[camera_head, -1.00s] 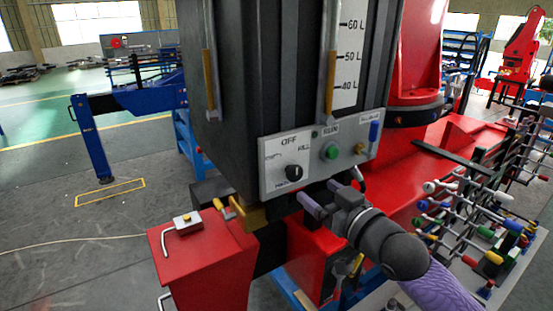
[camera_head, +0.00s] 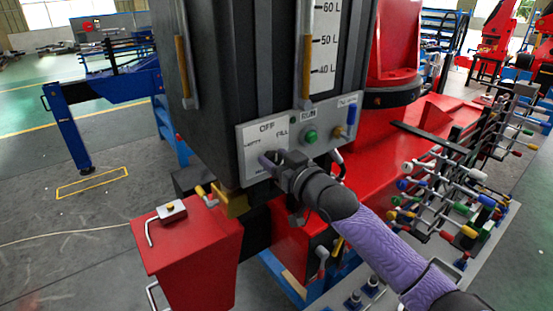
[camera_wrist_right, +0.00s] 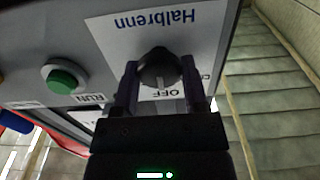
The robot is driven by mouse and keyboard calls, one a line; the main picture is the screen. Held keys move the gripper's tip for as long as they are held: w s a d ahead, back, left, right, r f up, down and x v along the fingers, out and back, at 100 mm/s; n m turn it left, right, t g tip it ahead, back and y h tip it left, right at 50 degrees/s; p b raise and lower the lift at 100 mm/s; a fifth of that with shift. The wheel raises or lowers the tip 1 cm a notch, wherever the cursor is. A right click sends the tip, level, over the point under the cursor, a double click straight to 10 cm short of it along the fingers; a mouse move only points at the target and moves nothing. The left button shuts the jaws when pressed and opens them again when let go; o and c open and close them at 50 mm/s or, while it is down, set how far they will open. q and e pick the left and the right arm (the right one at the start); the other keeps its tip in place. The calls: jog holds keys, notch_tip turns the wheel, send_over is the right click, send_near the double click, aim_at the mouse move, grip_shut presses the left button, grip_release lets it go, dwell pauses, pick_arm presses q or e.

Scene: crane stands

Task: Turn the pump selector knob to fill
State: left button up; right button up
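The pump selector knob (camera_wrist_right: 159,68) is black and round, on a white label plate (camera_head: 259,137) marked OFF and FILL. In the right wrist view the lettering is upside down, with OFF just below the knob. My right gripper (camera_wrist_right: 160,78) has one finger on each side of the knob; whether the fingers touch it I cannot tell. In the head view my right gripper (camera_head: 276,161) is at the panel and hides most of the knob. A pale mark on the knob's near side seems to face OFF. My left gripper is in no view.
The grey control panel (camera_head: 330,123) also carries a green RUN button (camera_head: 310,136), beside the knob, and a blue lever (camera_head: 351,117). A dark tank (camera_head: 230,80) rises above it. A red box (camera_head: 187,238) stands lower left; a rack of coloured levers (camera_head: 450,190) is at right.

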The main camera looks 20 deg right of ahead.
grip_shut()
jog(key=m+p, duration=0.1)
jog(key=m, duration=0.7)
jog(key=shift+d+f+m+p, duration=0.1)
jog(key=shift+m+p, duration=0.3)
dwell(0.3)
jog(key=o, duration=0.8)
grip_release()
jog(key=shift+o, duration=0.2)
